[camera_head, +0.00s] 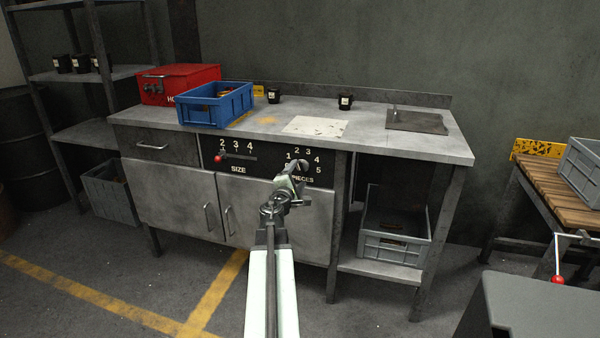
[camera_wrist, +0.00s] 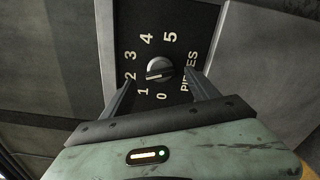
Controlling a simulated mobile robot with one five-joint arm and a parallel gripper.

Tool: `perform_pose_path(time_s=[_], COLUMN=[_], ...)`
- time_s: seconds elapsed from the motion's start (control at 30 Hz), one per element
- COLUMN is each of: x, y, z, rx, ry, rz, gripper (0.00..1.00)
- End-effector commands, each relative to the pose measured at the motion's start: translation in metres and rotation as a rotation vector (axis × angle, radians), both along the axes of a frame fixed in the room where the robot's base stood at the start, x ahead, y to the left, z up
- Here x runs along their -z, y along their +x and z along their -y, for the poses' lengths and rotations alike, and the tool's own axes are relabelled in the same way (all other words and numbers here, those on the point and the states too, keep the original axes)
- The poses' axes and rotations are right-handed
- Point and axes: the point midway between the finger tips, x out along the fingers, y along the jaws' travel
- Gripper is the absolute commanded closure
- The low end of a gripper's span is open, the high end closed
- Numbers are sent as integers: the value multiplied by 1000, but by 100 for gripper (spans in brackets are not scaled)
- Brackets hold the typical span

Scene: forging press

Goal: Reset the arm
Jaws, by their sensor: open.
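My gripper (camera_head: 297,181) is open in front of the control panel (camera_head: 262,160) of the grey workbench, at the end of my extended arm. In the wrist view its two fingers (camera_wrist: 160,77) stand apart on either side of the round PIECES knob (camera_wrist: 159,69). Nothing is held between them. I cannot tell if the fingers touch the knob. The knob's pale bar lies nearly level in that view, its end toward the 2 and 1 side. In the head view my gripper partly covers the PIECES dial.
A SIZE lever with a red ball (camera_head: 218,158) is left of the dial. The bench top (camera_head: 370,125) above carries a red box (camera_head: 178,84), a blue crate (camera_head: 216,104) and small black cups. A grey crate (camera_head: 393,240) sits on the lower shelf. Floor in front is clear.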

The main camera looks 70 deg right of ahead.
Motion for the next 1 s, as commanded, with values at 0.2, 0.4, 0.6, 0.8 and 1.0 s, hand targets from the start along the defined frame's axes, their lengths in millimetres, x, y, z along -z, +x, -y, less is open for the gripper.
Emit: perform_pose_path(time_s=[0.2, 0.4, 0.6, 0.8, 1.0], x=[0, 0, 0, 0, 1], y=[-2, -2, -2, 38, 184], z=[-35, -34, -34, -49, -130], rx=[-1, 0, 0, -56, -275], ry=[0, 0, 0, 0, 5], rz=[0, 0, 0, 0, 8], gripper=[31, 31, 31, 31, 31])
